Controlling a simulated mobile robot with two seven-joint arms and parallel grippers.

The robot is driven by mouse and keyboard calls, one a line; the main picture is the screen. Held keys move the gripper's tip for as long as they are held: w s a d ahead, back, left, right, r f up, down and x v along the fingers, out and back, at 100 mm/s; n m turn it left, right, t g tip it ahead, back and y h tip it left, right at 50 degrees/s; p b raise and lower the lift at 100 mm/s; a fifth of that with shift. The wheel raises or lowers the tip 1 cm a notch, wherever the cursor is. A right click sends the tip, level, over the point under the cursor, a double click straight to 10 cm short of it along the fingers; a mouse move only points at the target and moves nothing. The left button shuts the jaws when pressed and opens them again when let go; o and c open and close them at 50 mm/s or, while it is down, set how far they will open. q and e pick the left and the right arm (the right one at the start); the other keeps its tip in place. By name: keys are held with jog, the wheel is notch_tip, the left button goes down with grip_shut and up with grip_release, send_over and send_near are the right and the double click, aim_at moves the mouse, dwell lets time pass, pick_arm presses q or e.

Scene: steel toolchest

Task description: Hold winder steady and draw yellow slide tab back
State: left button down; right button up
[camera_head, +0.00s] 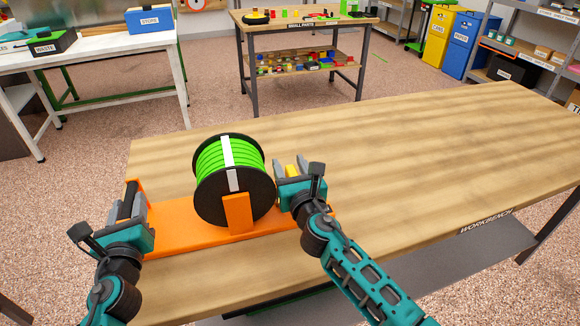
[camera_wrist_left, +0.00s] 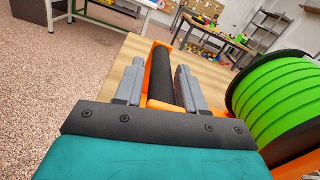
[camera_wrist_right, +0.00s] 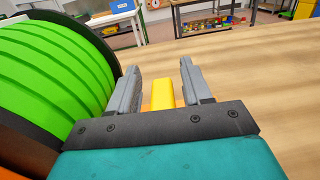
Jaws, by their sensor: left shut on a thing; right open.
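The winder has an orange base (camera_head: 185,228) lying on the workbench, with a green reel (camera_head: 212,172) between black flanges standing upright on it. A white strip runs across the reel. At the winder's left end is a black handle bar (camera_wrist_left: 161,79) in an orange frame. My left gripper (camera_head: 132,208) is shut on this handle; its fingers sit on both sides of it in the left wrist view. The yellow slide tab (camera_wrist_right: 163,92) is at the right of the reel. My right gripper (camera_head: 293,176) is open, its fingers on either side of the tab with visible gaps.
The wooden workbench (camera_head: 400,150) is clear to the right of and behind the winder. Its front edge is close to my arms. Farther off stand a small-parts table (camera_head: 300,27), a white table (camera_head: 90,50) with bins, and shelves.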

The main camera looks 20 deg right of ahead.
grip_shut()
dwell(0.5)
